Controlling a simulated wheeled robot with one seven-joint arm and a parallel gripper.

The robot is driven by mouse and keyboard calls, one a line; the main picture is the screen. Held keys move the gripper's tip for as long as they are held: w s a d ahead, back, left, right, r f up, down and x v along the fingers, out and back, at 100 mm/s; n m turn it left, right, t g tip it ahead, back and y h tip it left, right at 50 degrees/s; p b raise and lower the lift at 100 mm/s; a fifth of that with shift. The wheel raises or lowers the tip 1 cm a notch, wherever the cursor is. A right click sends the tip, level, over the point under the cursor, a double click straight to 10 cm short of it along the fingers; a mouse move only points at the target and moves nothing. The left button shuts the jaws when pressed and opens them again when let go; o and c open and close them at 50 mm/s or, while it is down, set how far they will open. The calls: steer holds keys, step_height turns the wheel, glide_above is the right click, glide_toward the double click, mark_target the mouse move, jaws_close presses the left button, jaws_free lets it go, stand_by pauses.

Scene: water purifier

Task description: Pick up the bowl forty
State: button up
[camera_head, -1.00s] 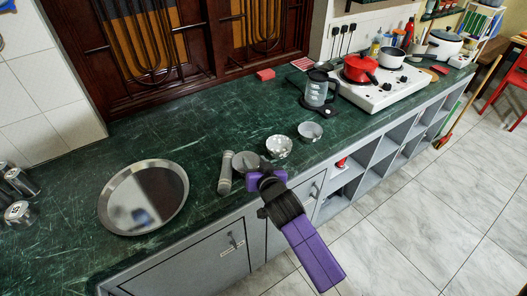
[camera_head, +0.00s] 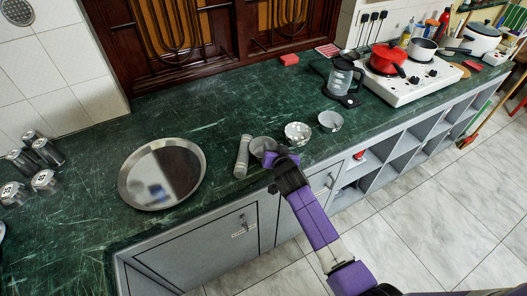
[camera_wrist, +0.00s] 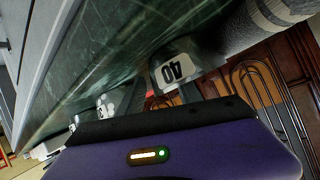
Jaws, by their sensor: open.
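A small metal bowl (camera_head: 260,145) stands on the green counter near its front edge, beside a grey cylinder. In the wrist view the bowl with a white label "40" (camera_wrist: 172,74) stands next to a striped cylinder, which matches this leftmost bowl. The label looks upside down there. My gripper (camera_head: 281,157) is open, at the counter's front edge, just right and in front of that bowl, hiding part of it. Its purple and black body (camera_wrist: 165,145) fills the bottom of the wrist view. Nothing is seen held, and its fingertips are not clear.
Two other bowls stand to the right, a patterned one (camera_head: 297,133) and a plain one (camera_head: 330,121). A kettle (camera_head: 341,77) and stove (camera_head: 410,88) are farther right.

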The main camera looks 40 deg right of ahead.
steer(key=shift+w, duration=0.1)
steer(key=shift+f, duration=0.1)
jaws_close()
stand_by(0.3)
